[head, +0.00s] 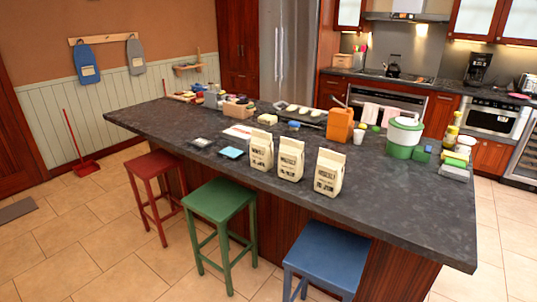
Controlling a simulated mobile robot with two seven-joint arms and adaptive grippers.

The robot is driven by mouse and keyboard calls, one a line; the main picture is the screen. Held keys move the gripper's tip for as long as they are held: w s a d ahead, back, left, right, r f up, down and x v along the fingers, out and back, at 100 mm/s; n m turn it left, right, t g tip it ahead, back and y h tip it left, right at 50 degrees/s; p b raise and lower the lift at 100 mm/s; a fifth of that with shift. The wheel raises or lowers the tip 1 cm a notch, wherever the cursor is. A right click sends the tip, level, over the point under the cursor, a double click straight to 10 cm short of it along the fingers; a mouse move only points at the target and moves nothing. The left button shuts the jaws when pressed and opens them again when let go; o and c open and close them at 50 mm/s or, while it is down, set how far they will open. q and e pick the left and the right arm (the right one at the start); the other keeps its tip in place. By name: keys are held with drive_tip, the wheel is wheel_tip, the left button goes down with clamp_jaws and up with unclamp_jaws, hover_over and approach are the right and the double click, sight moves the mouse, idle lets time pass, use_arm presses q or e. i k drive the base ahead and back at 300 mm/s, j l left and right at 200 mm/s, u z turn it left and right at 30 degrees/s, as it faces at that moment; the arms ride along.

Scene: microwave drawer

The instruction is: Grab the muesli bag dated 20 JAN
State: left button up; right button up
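Three cream paper bags with dark print stand upright in a row near the front edge of the dark stone island (400,205). They are the left bag (261,150), the middle bag (290,160) and the right bag (328,173). Each has a large word that looks like "MUESLI" and a smaller line lower down. The dates are too small to read for certain, so I cannot tell which bag is dated 20 JAN. Neither of my grippers shows in the head view.
A red stool (154,165), a green stool (219,200) and a blue stool (325,253) stand along the island's front. Behind the bags are an orange container (340,125), a white cup (359,136) and a green-and-white pot (404,135).

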sight(261, 143)
drive_tip(key=i+j+z, duration=0.1)
drive_tip(key=z, duration=0.3)
drive_tip(key=i+j+z, duration=0.1)
drive_tip(key=z, duration=0.25)
drive_tip(key=i+j+z, duration=0.1)
drive_tip(key=z, duration=0.3)
drive_tip(key=i+j+z, duration=0.15)
drive_tip(key=j, duration=0.2)
drive_tip(key=i+j+z, duration=0.15)
drive_tip(key=j, duration=0.2)
drive_tip(key=j+z, duration=0.15)
drive_tip(key=j, duration=0.25)
